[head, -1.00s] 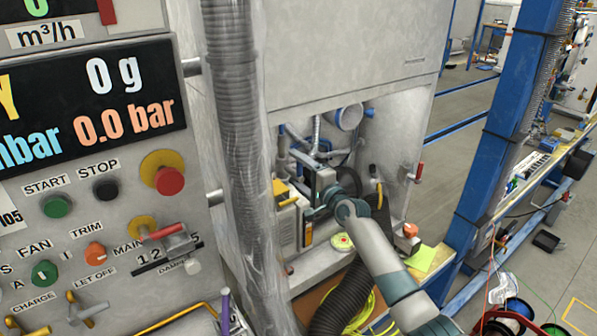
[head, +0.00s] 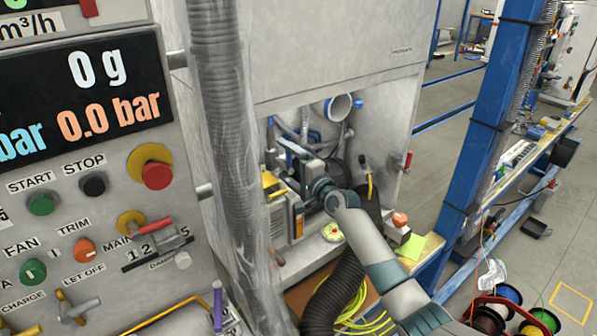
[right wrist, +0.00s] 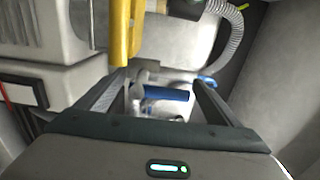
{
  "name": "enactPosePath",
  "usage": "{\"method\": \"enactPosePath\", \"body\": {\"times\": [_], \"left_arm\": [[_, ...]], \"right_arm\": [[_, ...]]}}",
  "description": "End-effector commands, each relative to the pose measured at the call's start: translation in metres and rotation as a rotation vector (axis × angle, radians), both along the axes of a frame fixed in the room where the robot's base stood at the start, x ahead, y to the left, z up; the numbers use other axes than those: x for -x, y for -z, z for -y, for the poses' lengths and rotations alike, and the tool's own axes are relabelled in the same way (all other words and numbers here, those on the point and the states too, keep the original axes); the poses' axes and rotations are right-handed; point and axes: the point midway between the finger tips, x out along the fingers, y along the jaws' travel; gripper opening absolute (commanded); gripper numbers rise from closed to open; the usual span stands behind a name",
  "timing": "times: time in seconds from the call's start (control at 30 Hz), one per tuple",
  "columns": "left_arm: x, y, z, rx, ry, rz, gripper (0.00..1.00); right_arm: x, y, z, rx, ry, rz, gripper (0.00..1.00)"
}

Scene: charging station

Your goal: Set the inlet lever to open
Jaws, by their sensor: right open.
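My right gripper (head: 285,147) reaches into the open recess of the grey cabinet, among pipes and fittings. In the right wrist view its two fingers (right wrist: 160,80) are apart. A blue bar-like part (right wrist: 166,93) shows in the gap between them, seemingly beyond the fingers; I cannot tell whether they touch it. A yellow part (right wrist: 124,32) hangs near the left fingertip. No inlet label is readable, so I cannot tell which part is the inlet lever. A red-handled lever (head: 407,162) is on the recess's right edge. My left gripper is not in view.
A ribbed grey hose (head: 222,130) in clear wrap stands left of the recess. The control panel (head: 110,190) fills the left. A black hose (head: 335,290) lies below my right arm. A blue post (head: 497,120) and a workbench (head: 520,165) stand at right.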

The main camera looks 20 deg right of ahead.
Motion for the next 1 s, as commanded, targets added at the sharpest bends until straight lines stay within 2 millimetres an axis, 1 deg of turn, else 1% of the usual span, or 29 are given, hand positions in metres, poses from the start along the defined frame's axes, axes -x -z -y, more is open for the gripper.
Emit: {"method": "enactPosePath", "body": {"times": [0.17,0.37,0.57,0.73,0.87,1.0], "left_arm": [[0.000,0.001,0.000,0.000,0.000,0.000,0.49],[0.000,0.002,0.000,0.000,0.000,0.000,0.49],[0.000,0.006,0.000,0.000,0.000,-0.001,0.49],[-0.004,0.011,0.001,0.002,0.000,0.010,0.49],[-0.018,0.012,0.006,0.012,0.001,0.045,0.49],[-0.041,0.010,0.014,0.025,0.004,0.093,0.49]], "right_arm": [[0.008,0.001,0.003,0.000,0.000,0.000,0.87],[0.030,0.001,0.011,0.000,0.001,-0.001,0.87],[0.061,0.002,0.023,0.001,0.001,0.000,0.87],[0.091,0.003,0.033,0.001,0.000,-0.002,0.87],[0.115,0.003,0.041,0.002,0.000,0.000,0.87],[0.138,0.003,0.050,0.004,0.000,-0.001,0.87]]}}
